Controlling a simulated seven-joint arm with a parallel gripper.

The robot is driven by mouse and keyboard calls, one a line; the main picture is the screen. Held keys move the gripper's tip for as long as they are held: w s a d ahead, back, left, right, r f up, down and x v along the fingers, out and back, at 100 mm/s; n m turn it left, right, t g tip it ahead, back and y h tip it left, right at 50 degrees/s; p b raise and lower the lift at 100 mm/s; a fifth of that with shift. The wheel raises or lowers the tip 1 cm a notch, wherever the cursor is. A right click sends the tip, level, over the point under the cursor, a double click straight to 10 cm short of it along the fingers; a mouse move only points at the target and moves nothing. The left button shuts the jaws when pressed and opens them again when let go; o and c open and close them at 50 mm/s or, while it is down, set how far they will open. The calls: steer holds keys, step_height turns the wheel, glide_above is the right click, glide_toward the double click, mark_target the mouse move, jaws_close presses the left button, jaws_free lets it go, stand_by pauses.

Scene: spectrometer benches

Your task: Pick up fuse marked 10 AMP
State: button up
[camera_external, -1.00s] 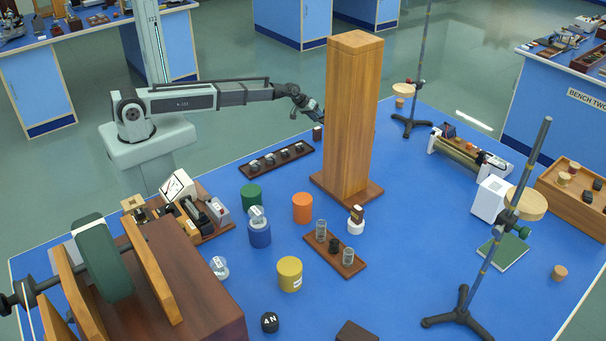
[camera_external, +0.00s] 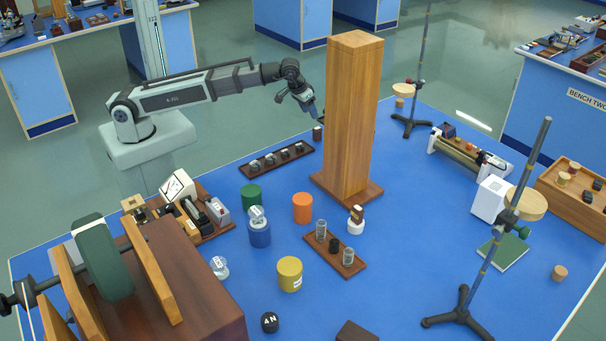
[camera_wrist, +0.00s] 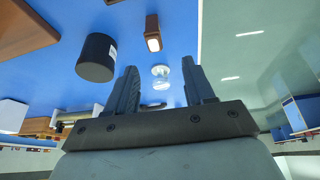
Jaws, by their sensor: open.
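No legible "10 AMP" marking shows, so I cannot tell which item is that fuse. In the wrist view, a black cylinder with a white label (camera_wrist: 97,58) stands left of my gripper (camera_wrist: 162,88). A small brown block with a pale face (camera_wrist: 153,34) lies above centre, and a small clear glass piece (camera_wrist: 161,72) shows between the fingers. My gripper is open and empty; in the external view it hangs (camera_external: 313,109) left of the wooden tower, above a small dark item (camera_external: 318,133) near the table's far edge. The tower may hide other items.
The tall wooden tower (camera_external: 352,115) stands close to my gripper's right. A dark rack (camera_external: 277,160) with several small pieces lies nearby. Coloured cylinders, including an orange one (camera_external: 303,208), stand farther forward. A stand (camera_external: 411,122) is behind the tower's right.

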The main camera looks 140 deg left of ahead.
mark_target(316, 129)
steer(key=f, duration=0.4)
steer(key=w+a+f, duration=0.1)
steer(key=f, duration=0.1)
steer(key=shift+f, duration=0.35)
steer(key=shift+x, duration=2.65)
steer(key=shift+a+r, duration=0.1)
steer(key=shift+c, duration=0.3)
jaws_close()
steer(key=shift+w+r, duration=0.1)
